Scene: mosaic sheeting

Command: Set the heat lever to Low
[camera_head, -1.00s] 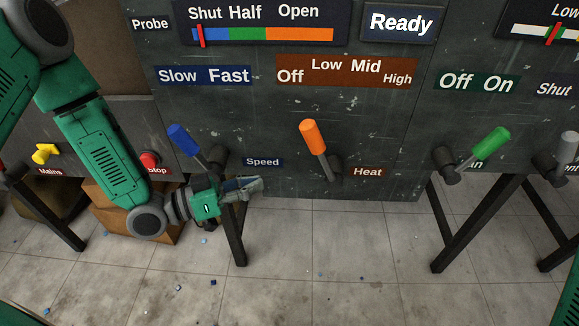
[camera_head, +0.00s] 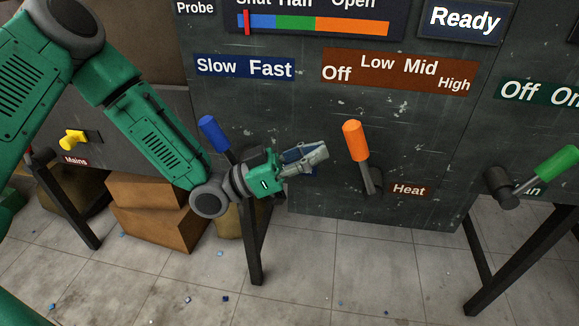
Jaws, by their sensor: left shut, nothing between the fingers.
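The heat lever has an orange grip (camera_head: 355,141) on a grey shaft and stands nearly upright, tilted a little to the left, on the dark panel. Its label "Heat" (camera_head: 409,190) is to the right of its base. The brown scale plate (camera_head: 399,73) above it reads Off, Low, Mid, High; the lever's tip points up between Off and Low. My left gripper (camera_head: 319,153) is shut and empty, just left of the orange grip with a small gap between them. My right gripper is not in view.
The blue speed lever (camera_head: 212,134) stands left of my left gripper, its lower part hidden behind it. The green lever (camera_head: 556,164) is at the right. A yellow mains lever (camera_head: 73,140) is at the left. Cardboard boxes (camera_head: 152,210) lie below on the floor.

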